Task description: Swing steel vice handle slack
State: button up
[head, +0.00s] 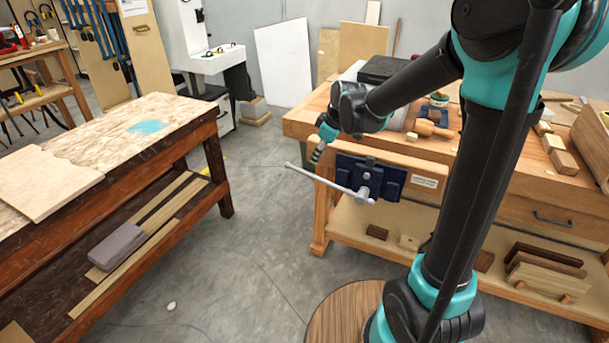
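A dark blue vice (345,166) is mounted on the front of the wooden workbench at right. Its long steel handle (332,184) sticks out to the left, slanting up towards a knobbed end, and passes through the screw head near the vice's lower middle. My gripper (316,158) comes down from the arm at the bench's left front corner. Its fingers point down just above the handle's left half. They look small and close together; I cannot tell whether they touch the handle or how far they are open.
The workbench (300,122) carries tools, a mallet (432,129) and wood blocks, with a lower shelf (345,222) of offcuts. A second bench (105,150) stands at left. Bare grey floor (250,245) lies between them. A round wooden top (335,312) is at bottom centre.

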aim_at(309, 173)
jog(key=x, duration=1.3)
jog(key=shift+w+f, duration=0.1)
jog(key=shift+f, duration=0.2)
grip_shut()
